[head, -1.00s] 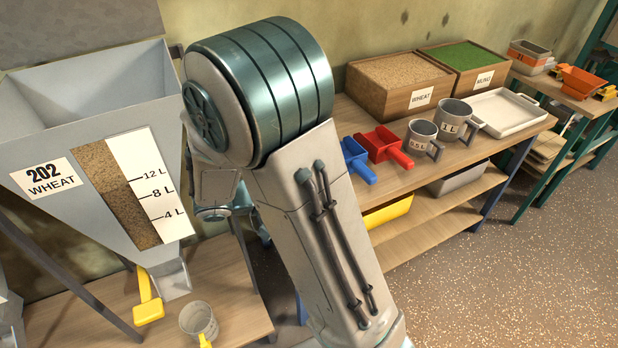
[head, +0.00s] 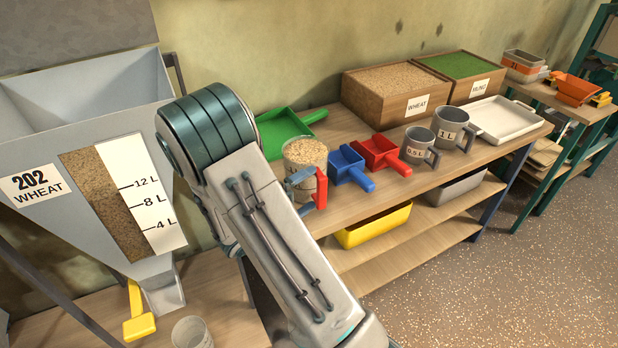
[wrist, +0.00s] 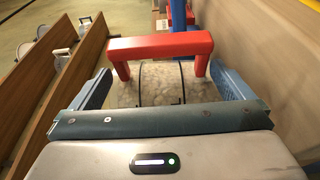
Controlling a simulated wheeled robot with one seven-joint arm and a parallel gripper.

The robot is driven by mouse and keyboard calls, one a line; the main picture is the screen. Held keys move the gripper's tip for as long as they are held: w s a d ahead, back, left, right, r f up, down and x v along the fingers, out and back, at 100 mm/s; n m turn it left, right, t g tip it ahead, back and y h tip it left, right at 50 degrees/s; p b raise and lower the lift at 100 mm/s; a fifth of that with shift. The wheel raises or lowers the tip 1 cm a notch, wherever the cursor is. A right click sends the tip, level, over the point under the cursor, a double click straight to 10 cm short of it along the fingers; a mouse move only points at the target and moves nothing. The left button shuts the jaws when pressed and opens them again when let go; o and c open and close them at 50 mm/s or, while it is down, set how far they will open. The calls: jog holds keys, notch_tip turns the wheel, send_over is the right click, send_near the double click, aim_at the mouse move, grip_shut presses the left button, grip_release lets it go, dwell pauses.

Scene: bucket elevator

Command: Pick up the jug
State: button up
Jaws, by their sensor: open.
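A clear jug (head: 305,152) full of wheat grain, with a red handle (head: 321,188), stands upright on the bench top beside the blue scoop. My arm partly covers it in the head view. My gripper (head: 308,184) is at the jug's handle side, with a light blue finger showing close to the handle. In the wrist view the red handle (wrist: 160,45) lies across the space ahead of my open gripper (wrist: 165,80). One blue finger is on each side, and the grey, speckled jug body shows between them. Contact cannot be told.
A blue scoop (head: 348,166) and a red scoop (head: 382,153) lie right of the jug, then two grey measuring mugs (head: 420,146) and a white tray (head: 503,118). A green scoop (head: 286,130) lies behind. Another container (head: 192,333) stands below the wheat hopper (head: 60,100).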

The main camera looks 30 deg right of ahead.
jog(key=shift+p+x, duration=0.65)
jog(key=shift+x, duration=2.15)
jog(key=shift+f, duration=0.15)
jog(key=c, duration=1.6)
jog(key=shift+c, duration=0.2)
